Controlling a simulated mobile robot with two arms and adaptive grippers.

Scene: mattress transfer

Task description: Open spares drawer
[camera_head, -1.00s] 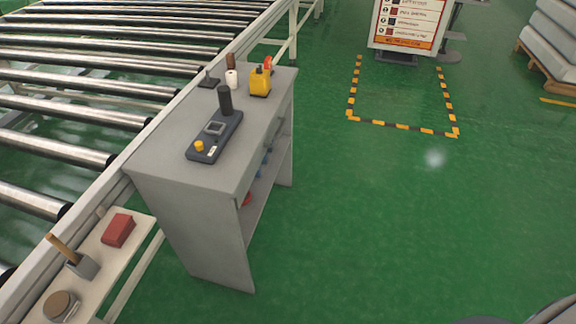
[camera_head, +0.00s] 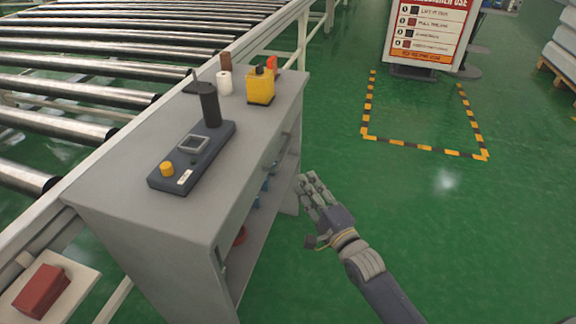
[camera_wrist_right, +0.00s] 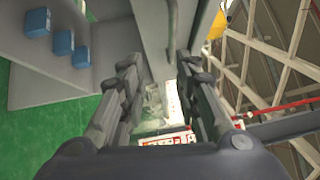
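The grey cabinet (camera_head: 150,215) stands beside the roller conveyor, its open lower shelf and upper front facing right. The drawer front, near the top of that side, is seen at a steep angle in the head view (camera_head: 272,150). In the right wrist view a grey front panel (camera_wrist_right: 150,28) carries a bar-like handle (camera_wrist_right: 172,40). My right gripper (camera_head: 308,186) is just right of the cabinet front. In its wrist view the fingers (camera_wrist_right: 160,72) are apart and empty, with the handle beyond and between them; contact cannot be told. My left gripper is not in view.
On the cabinet top are a dark control device (camera_head: 192,155), a yellow container (camera_head: 261,88) and a white roll (camera_head: 224,83). Blue boxes (camera_wrist_right: 64,42) sit on the inner shelf. A sign board (camera_head: 430,30) stands behind. The green floor (camera_head: 440,240) to the right is clear.

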